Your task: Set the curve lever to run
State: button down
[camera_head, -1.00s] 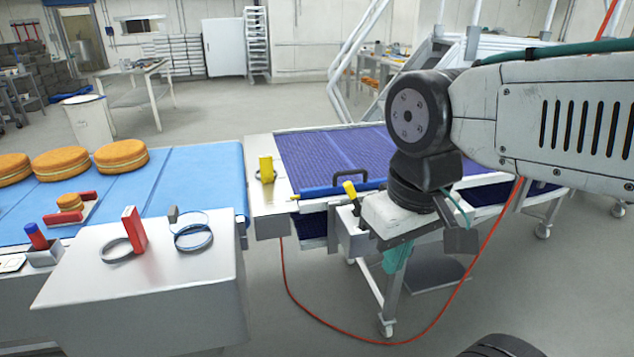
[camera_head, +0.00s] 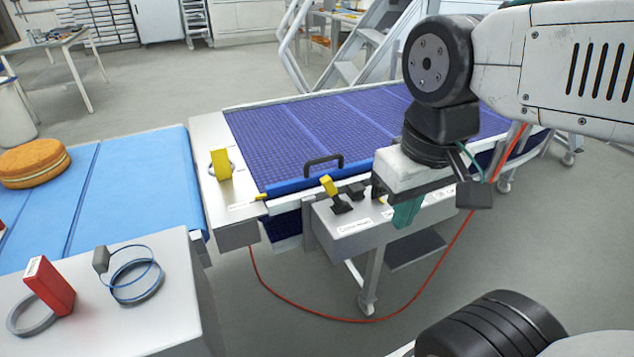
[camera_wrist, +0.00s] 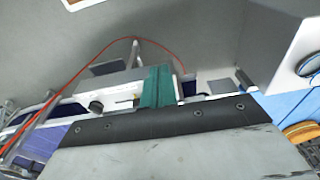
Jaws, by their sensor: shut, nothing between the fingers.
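A lever with a yellow grip (camera_head: 328,187) and a black base stands on a light control box (camera_head: 350,226) at the side of the purple curved conveyor (camera_head: 310,133). Its grip leans up and to the left in the head view. A label is on the box, too small to read. My gripper (camera_head: 405,212) has green fingers pointing down, shut and empty, to the right of the lever and apart from it. The green fingers also show in the wrist view (camera_wrist: 157,88), beside the box with a dark knob (camera_wrist: 97,107).
A yellow block-like handle (camera_head: 221,164) sits on the white plate between the belts. A black handle (camera_head: 323,162) stands on a blue bar. A blue belt (camera_head: 130,190) carries an orange cake round (camera_head: 34,163). A red cable (camera_head: 300,312) hangs to the floor.

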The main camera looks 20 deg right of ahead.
jog(key=w+a+f+n+h, duration=0.1)
jog(key=w+a+n+h, duration=0.1)
jog(key=w+a+n, duration=0.2)
jog(key=w+a+f+n+g+h, duration=0.1)
jog(key=w+a+f+n+h, duration=0.1)
jog(key=w+a+n, duration=0.3)
jog(key=w+a+f+n+h, duration=0.2)
jog(key=w+n, duration=0.7)
jog(key=w, duration=0.5)
jog(key=shift+a+h, duration=0.8)
jog(key=shift+a, duration=0.45)
jog(key=shift+d, duration=0.1)
send_near(333, 194)
jog(key=shift+w+d+f, duration=0.2)
jog(key=shift+d+f, duration=0.1)
jog(key=shift+f, duration=0.55)
jog(key=shift+w+d+f, duration=0.15)
jog(key=shift+d+f, duration=0.1)
jog(key=shift+f, duration=0.55)
jog(key=shift+w+d+f, duration=0.2)
jog(key=shift+d+f, duration=0.1)
jog(key=shift+f, duration=0.55)
